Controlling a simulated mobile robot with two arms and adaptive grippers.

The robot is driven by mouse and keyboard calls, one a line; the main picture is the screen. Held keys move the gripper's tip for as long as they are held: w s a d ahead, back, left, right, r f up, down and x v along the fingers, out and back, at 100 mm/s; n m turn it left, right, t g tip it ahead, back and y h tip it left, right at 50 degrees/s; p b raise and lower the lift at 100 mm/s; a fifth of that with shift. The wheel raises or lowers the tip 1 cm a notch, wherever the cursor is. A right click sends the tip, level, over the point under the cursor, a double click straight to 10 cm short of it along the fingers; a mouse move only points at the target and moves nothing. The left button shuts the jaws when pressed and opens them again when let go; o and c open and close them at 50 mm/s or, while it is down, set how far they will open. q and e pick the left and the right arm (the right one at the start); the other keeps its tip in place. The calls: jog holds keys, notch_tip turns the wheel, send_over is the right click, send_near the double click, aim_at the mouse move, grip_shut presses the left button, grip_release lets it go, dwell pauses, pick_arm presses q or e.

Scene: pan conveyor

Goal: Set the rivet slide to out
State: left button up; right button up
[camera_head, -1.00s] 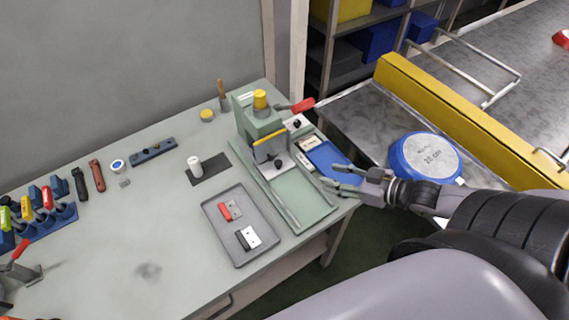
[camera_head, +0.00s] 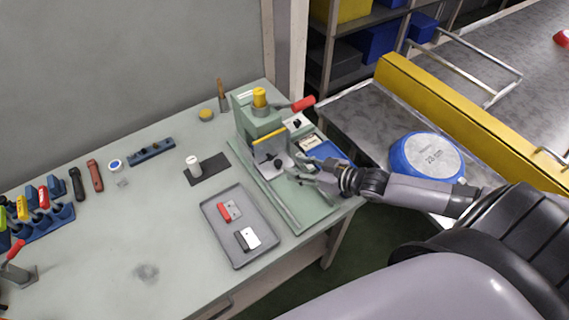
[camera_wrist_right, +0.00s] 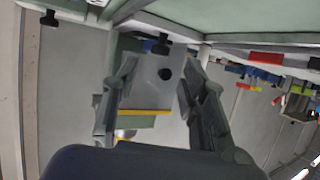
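A green press (camera_head: 258,122) stands on the bench with a yellow cap, a red-handled lever and a yellow bar across its front. At its foot is a grey metal plate (camera_head: 270,160) with a small dark knob; I take this for the rivet slide but cannot tell its setting. My right gripper (camera_head: 298,172) is low in front of the press, over the green base. In the right wrist view the fingers (camera_wrist_right: 157,82) are spread, with a grey plate (camera_wrist_right: 150,92) and a black knob (camera_wrist_right: 165,74) seen between them. I see no contact. My left gripper is out of view.
A grey tray (camera_head: 222,239) with a red and a black part lies left of the press base. A blue tray (camera_head: 325,151) is close beside my right gripper. A blue round pan (camera_head: 428,156) rests on the metal table at right. The bench's middle is mostly clear.

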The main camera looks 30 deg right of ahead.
aim_at(281, 163)
jog(key=shift+x, duration=2.75)
jog(key=shift+f, duration=0.1)
jog(key=shift+s, duration=0.1)
jog(key=shift+c, duration=0.4)
grip_shut()
